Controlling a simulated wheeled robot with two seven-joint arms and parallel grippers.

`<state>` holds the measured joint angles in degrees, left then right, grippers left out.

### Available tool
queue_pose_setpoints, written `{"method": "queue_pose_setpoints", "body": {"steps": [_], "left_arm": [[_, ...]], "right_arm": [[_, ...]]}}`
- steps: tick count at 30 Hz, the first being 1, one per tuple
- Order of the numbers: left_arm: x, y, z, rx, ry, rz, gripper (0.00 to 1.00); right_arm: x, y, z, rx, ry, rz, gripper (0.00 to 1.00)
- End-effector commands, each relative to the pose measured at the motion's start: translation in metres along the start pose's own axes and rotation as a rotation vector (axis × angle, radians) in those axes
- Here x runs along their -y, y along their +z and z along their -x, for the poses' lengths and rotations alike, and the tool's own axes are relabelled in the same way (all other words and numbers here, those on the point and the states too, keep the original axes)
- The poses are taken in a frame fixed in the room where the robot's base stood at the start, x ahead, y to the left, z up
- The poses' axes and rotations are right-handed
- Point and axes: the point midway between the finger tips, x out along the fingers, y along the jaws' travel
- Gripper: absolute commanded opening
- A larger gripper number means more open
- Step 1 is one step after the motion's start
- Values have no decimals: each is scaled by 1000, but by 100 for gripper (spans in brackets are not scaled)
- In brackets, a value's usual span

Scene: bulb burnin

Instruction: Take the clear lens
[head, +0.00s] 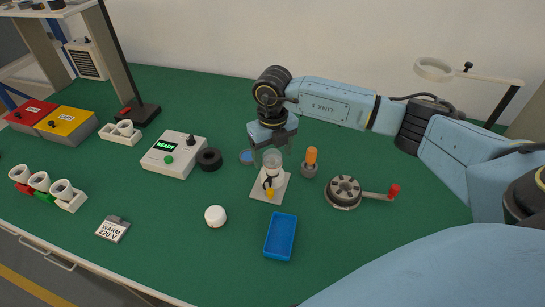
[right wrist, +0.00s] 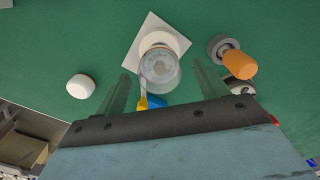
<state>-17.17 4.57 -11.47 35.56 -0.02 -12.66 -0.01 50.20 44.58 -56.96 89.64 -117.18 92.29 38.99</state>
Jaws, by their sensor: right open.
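The clear lens (head: 273,158) is a see-through cup-like piece above a white square plate (head: 262,193). In the right wrist view the clear lens (right wrist: 160,68) shows as a round clear piece with a pale part behind it. My right gripper (head: 268,150) points down at it from above. In the right wrist view its open fingers (right wrist: 162,84) stand to the left and right of the lens, with gaps and no visible grip. Whether the lens rests on something is partly hidden. My left gripper is not in view.
An orange-topped piece (head: 311,156) stands close to the right of the lens. A round fixture with a red-handled crank (head: 343,192), a blue tray (head: 281,237) and a white cap (head: 215,216) are nearby.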

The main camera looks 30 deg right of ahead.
Motion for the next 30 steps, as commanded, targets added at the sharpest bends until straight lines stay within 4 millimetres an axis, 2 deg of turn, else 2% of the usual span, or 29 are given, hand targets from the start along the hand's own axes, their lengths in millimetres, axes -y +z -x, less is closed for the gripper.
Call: {"method": "queue_pose_setpoints", "body": {"steps": [5,16,24,26,30], "left_arm": [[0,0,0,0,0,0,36],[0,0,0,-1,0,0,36],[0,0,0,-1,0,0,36],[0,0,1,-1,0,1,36],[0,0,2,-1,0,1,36]], "right_arm": [[0,0,0,0,0,0,72],[0,0,1,1,0,-1,25],[0,1,5,2,1,-1,25],[0,1,11,4,1,-1,25],[0,2,37,6,2,-1,25]]}}
